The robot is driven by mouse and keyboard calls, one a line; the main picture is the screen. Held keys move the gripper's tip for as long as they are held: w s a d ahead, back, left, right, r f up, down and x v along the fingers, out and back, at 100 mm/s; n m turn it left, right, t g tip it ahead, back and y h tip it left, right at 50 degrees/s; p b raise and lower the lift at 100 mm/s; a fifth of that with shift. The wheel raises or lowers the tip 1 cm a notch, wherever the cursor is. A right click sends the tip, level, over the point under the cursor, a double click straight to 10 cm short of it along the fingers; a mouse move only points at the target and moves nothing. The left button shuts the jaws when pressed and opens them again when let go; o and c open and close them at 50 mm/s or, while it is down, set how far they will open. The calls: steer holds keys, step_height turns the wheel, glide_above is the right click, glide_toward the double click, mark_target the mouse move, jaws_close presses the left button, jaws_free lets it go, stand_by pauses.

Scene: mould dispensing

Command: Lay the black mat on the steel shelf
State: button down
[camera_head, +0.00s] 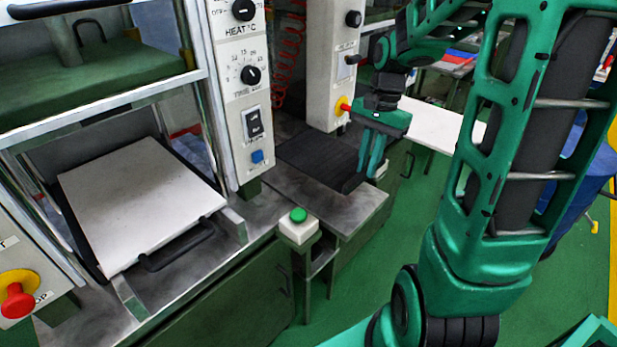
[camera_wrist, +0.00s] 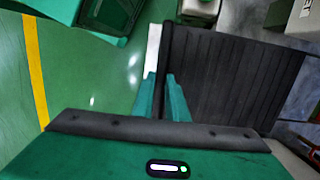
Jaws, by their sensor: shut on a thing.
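The black mat (camera_head: 318,158) is a flat, ribbed dark sheet at the steel shelf (camera_head: 325,205), between the two control columns. My gripper (camera_head: 371,172) points down at the mat's right edge and is shut on it. In the wrist view the mat (camera_wrist: 235,85) extends to the right from between the fingers (camera_wrist: 162,98). The shelf's bare front part shows in front of the mat. I cannot tell whether the mat touches the shelf or hangs slightly above it.
A press with a pale plate (camera_head: 140,200) and black handle stands at the left. A white box with a green button (camera_head: 298,222) stands at the shelf's front left. A control column (camera_head: 240,90) rises left of the mat.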

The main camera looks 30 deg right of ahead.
steer(key=shift+w+a+f, duration=0.35)
steer(key=shift+w+f, duration=0.25)
steer(key=shift+w, duration=0.15)
glide_above(354, 206)
steer(key=f, duration=0.5)
steer(key=shift+w+d, duration=0.15)
steer(key=shift+d, duration=0.2)
steer(key=shift+f, duration=2.1)
steer(key=c, duration=1.7)
jaws_free()
steer(key=shift+c, duration=0.2)
steer(key=shift+r, duration=0.1)
